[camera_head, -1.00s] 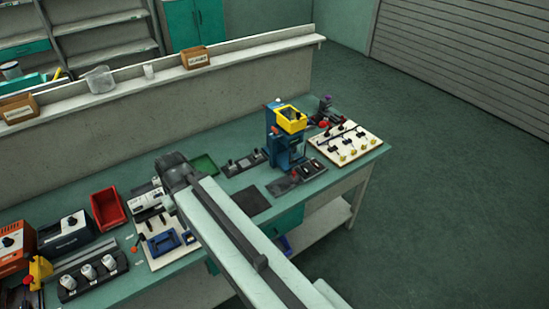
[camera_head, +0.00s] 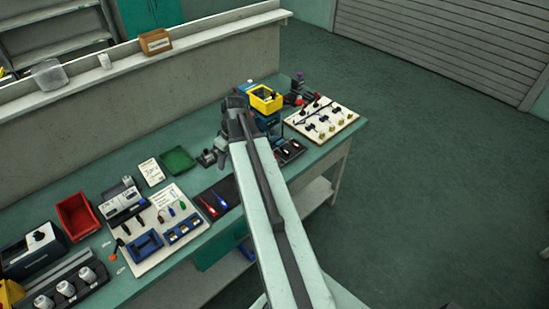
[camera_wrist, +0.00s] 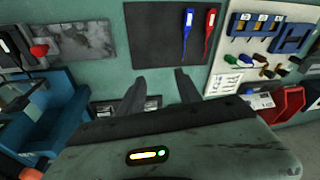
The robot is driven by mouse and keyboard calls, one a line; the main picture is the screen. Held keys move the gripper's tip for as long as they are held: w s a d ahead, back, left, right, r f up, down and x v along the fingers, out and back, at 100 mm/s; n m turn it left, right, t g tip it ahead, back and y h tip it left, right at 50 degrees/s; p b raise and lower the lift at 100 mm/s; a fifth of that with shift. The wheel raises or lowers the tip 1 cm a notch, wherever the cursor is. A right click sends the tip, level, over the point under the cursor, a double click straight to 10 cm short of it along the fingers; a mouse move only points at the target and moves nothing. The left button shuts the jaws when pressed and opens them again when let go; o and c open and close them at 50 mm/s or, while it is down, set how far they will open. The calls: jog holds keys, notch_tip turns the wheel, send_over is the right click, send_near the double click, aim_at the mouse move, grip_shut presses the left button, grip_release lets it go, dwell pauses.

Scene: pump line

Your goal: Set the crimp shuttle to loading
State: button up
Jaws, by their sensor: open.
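The blue crimp press (camera_head: 270,123) with its yellow top (camera_head: 265,99) stands on the bench beyond my arm. Its blue body also shows at the left of the wrist view (camera_wrist: 68,108). A red knob (camera_wrist: 39,50) sits at the left end of a scuffed grey plate (camera_wrist: 85,40) beside the press. This looks like the shuttle, but I cannot tell its position. In the head view my arm hides that spot. My gripper (camera_wrist: 158,86) is open and empty above the bench, right of the press in the wrist view.
A dark mat (camera_wrist: 150,45) holds a red and a blue tool. A white tool board (camera_head: 165,254) and a red bin (camera_head: 76,216) lie further left on the bench. A pale board with several fittings (camera_head: 340,124) is at the right end. Open floor lies right.

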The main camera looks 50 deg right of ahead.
aim_at(276, 152)
jog(key=s+d+f+n+t+b, duration=0.1)
jog(key=s+d, duration=0.3)
jog(key=d, duration=0.7)
jog(key=s+d+t+b, duration=0.1)
jog(key=s+d, duration=0.3)
jog(key=d, duration=0.7)
jog(key=shift+h, duration=0.3)
jog(key=b+x, duration=0.7)
jog(key=x, duration=0.1)
jog(key=shift+w+a+f, duration=0.1)
jog(key=shift+a, duration=0.05)
grip_shut()
